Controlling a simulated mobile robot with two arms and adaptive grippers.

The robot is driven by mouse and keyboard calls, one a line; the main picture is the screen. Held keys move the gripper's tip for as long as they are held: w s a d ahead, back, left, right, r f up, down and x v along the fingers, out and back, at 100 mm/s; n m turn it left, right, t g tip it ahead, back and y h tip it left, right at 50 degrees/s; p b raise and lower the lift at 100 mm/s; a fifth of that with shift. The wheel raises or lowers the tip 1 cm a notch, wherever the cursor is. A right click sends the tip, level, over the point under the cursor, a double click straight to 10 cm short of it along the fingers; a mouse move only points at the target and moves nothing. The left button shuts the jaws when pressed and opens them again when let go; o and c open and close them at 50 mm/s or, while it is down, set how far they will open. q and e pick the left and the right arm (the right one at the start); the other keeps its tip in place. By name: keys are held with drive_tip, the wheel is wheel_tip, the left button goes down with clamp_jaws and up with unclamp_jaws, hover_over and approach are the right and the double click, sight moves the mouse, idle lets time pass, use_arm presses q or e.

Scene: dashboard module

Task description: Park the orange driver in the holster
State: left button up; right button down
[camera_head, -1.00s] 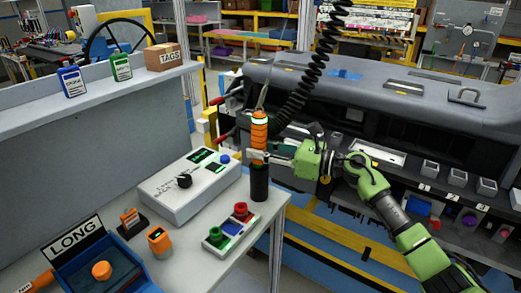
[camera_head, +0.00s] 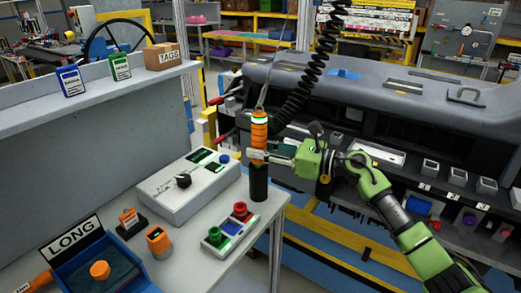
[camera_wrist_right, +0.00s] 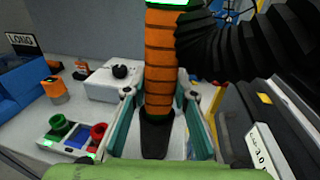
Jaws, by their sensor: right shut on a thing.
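The orange driver (camera_head: 259,133) stands upright at the table's right corner, with a lit green ring near its top. In the wrist view the ribbed orange body (camera_wrist_right: 160,65) rises between my fingers. My right gripper (camera_head: 258,156) is shut on it from the right; the fingers also show in the wrist view (camera_wrist_right: 158,105). Directly below is the black holster (camera_head: 258,185), a dark upright cylinder at the table's edge. A dark tapered part shows under the orange body in the wrist view. I cannot tell how deep the driver sits in the holster. My left gripper is not in view.
A black coiled cable (camera_head: 308,80) hangs close to the driver. A grey control box (camera_head: 190,185) and a red-and-green button box (camera_head: 230,229) stand left of the holster. A blue LONG bin (camera_head: 100,262) is at front left. The dashboard (camera_head: 400,100) lies behind my right arm.

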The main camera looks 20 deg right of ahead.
drive_tip(key=shift+f, duration=0.15)
drive_tip(key=c, duration=1.6)
unclamp_jaws()
